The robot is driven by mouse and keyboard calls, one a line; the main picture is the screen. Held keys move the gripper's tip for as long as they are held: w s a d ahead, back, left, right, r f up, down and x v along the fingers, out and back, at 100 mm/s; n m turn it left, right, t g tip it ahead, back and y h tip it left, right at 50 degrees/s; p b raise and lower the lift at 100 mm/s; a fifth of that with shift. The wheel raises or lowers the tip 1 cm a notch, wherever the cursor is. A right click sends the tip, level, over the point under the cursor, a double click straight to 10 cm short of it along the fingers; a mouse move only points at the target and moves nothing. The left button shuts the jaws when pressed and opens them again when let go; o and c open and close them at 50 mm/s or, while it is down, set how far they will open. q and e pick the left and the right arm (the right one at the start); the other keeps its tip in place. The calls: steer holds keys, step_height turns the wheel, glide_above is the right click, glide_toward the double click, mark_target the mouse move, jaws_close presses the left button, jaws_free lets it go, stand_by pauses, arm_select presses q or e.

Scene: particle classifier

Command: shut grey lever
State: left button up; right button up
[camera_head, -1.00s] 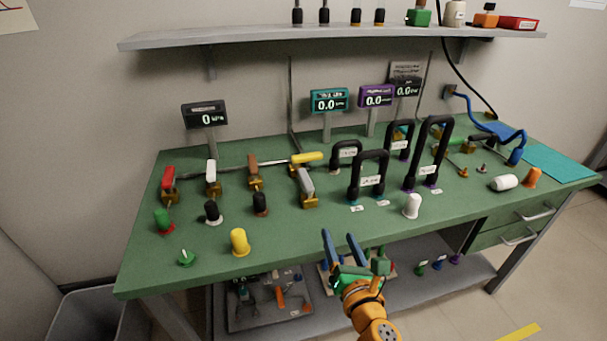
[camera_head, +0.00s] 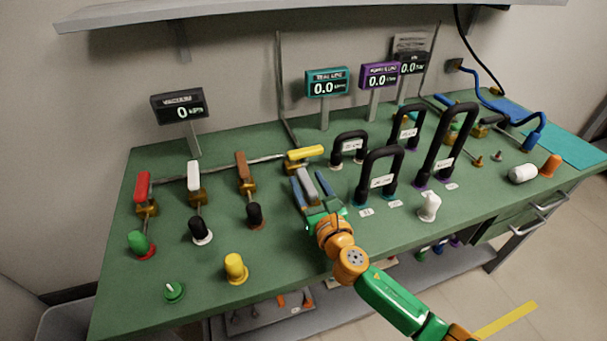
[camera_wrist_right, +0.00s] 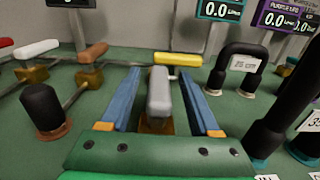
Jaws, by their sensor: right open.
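The grey lever (camera_head: 307,184) is a light grey handle on a brass valve body on the green bench. In the right wrist view the grey lever (camera_wrist_right: 159,92) stands between the two blue fingers, with a gap on each side. My right gripper (camera_head: 310,186) is open around the lever, and its fingers also show in the right wrist view (camera_wrist_right: 160,98). The brass body (camera_wrist_right: 156,124) shows partly below the handle. My left gripper is not in view.
A yellow lever (camera_head: 305,153) lies just behind the grey one. Brown (camera_head: 242,167), white (camera_head: 194,176) and red (camera_head: 142,186) levers stand to the left. Black hose loops (camera_head: 380,175) stand close on the right. A black plug (camera_head: 254,214) stands left of the gripper.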

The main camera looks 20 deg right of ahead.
steer(key=w, duration=0.2)
steer(key=shift+w+f, duration=0.15)
steer(key=shift+w, duration=0.2)
steer(key=shift+s, duration=0.1)
steer(key=shift+c, duration=0.2)
jaws_close()
stand_by(0.8)
